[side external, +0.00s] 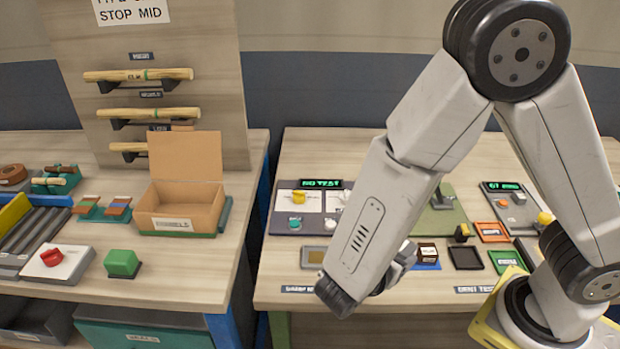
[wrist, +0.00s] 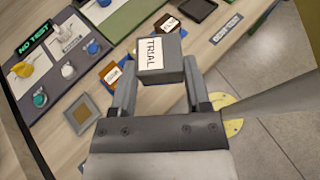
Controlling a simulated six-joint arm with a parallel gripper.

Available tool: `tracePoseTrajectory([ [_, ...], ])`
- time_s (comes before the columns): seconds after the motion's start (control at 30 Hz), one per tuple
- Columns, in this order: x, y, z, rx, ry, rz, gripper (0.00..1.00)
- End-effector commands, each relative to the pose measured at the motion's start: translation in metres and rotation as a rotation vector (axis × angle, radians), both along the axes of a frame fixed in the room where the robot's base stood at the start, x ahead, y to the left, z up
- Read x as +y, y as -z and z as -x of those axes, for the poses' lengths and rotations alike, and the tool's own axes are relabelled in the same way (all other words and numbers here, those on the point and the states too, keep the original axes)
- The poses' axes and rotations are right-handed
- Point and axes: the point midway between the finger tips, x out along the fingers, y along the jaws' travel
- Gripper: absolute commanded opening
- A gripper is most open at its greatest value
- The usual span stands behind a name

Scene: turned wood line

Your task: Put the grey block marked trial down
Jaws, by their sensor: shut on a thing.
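The grey block marked TRIAL (wrist: 178,72) is held between the two fingers of my gripper (wrist: 160,82) in the wrist view, with its white label facing the camera. My gripper is shut on it, and the block appears above the table near its front edge. In the side view my gripper (side external: 399,262) is low over the right-hand bench, largely covered by my arm. The block cannot be made out there.
The NO TEST panel (wrist: 32,100) has several coloured knobs. A grey tray with a tan square (wrist: 86,128) lies nearby. A cardboard box (side external: 180,205) is on the left bench.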

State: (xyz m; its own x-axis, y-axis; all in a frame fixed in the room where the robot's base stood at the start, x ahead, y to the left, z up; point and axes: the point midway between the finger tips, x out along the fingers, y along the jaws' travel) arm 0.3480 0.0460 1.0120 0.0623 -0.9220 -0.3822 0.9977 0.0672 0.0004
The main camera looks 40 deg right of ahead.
Motion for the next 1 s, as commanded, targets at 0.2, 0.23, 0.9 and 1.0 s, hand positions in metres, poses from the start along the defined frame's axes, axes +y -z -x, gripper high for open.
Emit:
tracePoseTrajectory([
  [0.2, 0.010, -0.010, -0.023, -0.001, -0.214, -0.002, 0.02],
  [0.23, 0.011, -0.012, -0.026, 0.000, -0.236, -0.001, 0.02],
  [0.9, 0.020, -0.006, -0.055, 0.001, -0.324, -0.001, 0.02],
  [1.0, 0.022, 0.000, -0.069, 0.000, -0.324, -0.001, 0.02],
])
